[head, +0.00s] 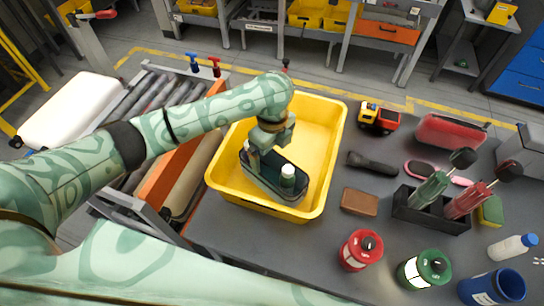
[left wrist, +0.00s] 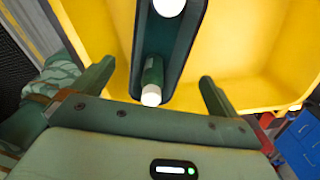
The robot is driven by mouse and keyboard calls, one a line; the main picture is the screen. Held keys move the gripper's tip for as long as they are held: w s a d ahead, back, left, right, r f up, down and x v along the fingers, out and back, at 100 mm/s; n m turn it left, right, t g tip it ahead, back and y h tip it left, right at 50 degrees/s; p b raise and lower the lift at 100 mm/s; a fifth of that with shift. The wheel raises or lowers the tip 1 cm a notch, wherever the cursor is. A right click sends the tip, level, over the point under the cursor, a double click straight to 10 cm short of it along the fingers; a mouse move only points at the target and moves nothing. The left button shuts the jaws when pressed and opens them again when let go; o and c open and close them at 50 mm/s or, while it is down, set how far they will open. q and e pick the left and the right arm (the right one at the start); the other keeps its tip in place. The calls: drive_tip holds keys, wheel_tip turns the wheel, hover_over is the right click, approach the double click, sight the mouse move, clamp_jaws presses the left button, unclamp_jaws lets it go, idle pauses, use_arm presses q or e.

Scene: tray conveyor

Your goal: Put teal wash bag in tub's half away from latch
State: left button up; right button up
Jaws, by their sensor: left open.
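The yellow tub (head: 335,135) stands on the grey table. The teal wash bag (head: 268,192), an open dark teal holder with white-capped bottles, is inside the tub in its near part. My left gripper (head: 268,150) is over the bag's far end, its fingers partly hidden in the head view. In the left wrist view, the open fingers (left wrist: 155,88) stand apart on either side of the bag (left wrist: 192,45), with yellow tub (left wrist: 255,50) beyond. I cannot make out the latch for certain. My right gripper is not in view.
A toy truck (head: 378,118), black flashlight (head: 372,163), brown block (head: 360,201) and black caddy (head: 430,213) are right of the tub. Red (head: 361,250) and green (head: 424,269) canisters stand nearer. The roller conveyor (head: 150,95) is on the left. The tub's far part is clear.

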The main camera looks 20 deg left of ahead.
use_arm(q)
drive_tip(key=shift+r+p, duration=0.4)
drive_tip(key=shift+r, duration=1.35)
